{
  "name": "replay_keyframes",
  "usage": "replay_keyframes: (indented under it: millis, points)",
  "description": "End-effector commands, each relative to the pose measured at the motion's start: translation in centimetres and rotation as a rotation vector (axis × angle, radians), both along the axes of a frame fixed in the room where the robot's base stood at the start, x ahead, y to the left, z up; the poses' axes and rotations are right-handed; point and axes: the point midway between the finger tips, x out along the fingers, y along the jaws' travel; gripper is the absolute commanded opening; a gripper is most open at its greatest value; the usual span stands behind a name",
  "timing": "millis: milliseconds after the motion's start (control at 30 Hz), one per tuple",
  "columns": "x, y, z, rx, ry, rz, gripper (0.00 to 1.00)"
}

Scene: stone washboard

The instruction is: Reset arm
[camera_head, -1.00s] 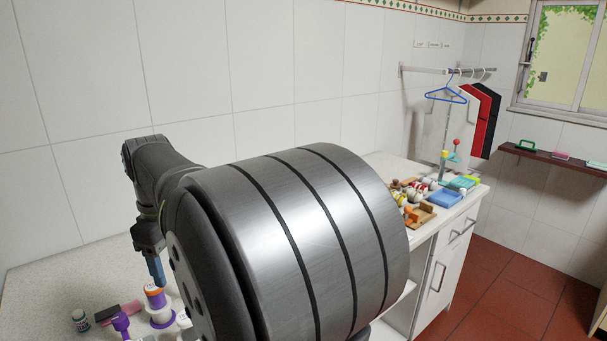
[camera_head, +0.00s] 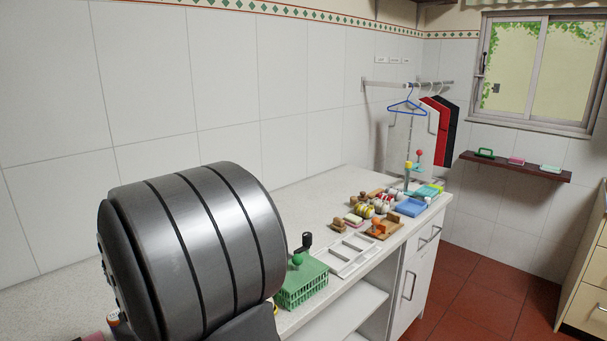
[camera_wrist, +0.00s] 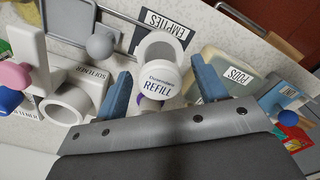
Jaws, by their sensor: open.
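My gripper (camera_wrist: 162,88) shows in the wrist view with its two blue fingers wide apart, so it is open. A white round piece labelled REFILL (camera_wrist: 157,82) shows between the fingers in the picture, with a gap on each side; I cannot tell its depth relative to the fingertips. In the head view a large grey link of my arm fills the lower left. It hides my gripper and much of the counter there.
The wrist view shows an EMPTIES label (camera_wrist: 163,27), a PODS container (camera_wrist: 222,70) and a white ring-shaped part (camera_wrist: 72,100) close around the gripper. In the head view, a green basket (camera_head: 300,285), a white tray (camera_head: 350,255) and a blue tray (camera_head: 411,207) stand along the counter.

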Motion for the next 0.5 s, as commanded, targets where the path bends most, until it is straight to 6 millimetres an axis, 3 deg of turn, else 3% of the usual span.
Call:
replay_keyframes:
  millis: [133,233,500]
  points:
    - [0.0,0.0,-1.9,-0.002,0.002,0.0,0.65]
    - [0.1,0.0,-0.6,0.003,-0.002,0.0,0.65]
    - [0.0,0.0,-0.1,0.001,-0.001,0.0,0.65]
